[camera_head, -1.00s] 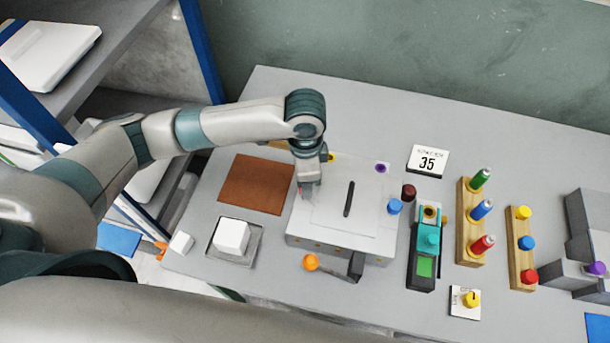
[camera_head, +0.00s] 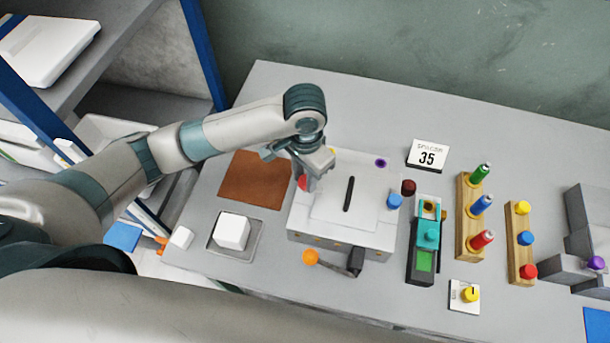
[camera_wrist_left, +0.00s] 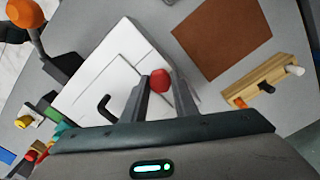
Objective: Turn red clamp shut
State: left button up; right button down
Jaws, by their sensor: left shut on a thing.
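The red clamp (camera_wrist_left: 160,80) is a small red knob at the edge of the white press (camera_wrist_left: 105,62). In the wrist view it sits between the two fingertips of my left gripper (camera_wrist_left: 158,84), which is shut on it. In the head view my left gripper (camera_head: 312,180) is over the left side of the press (camera_head: 365,225), and a bit of the red clamp (camera_head: 303,183) shows beside the fingers. The press has a black slot or handle (camera_head: 349,193) on its top. My right gripper is not in view.
A blue knob (camera_head: 394,201) and a purple knob (camera_head: 380,162) sit on the press. An orange-knobbed lever (camera_head: 311,257) stands at its front. A brown mat (camera_head: 255,180) and a white block in a tray (camera_head: 212,250) lie left. A teal device (camera_head: 428,236) and wooden racks stand right.

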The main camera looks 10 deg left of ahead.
aim_at(305, 179)
pick_arm(q)
jog(key=shift+w+r, duration=0.1)
jog(key=shift+r, duration=0.05)
jog(key=o, duration=1.1)
jog(key=shift+c, duration=0.2)
notch_tip(305, 179, up, 17)
jog(key=b, duration=0.2)
jog(key=shift+r+b, duration=0.15)
jog(key=shift+b, duration=0.2)
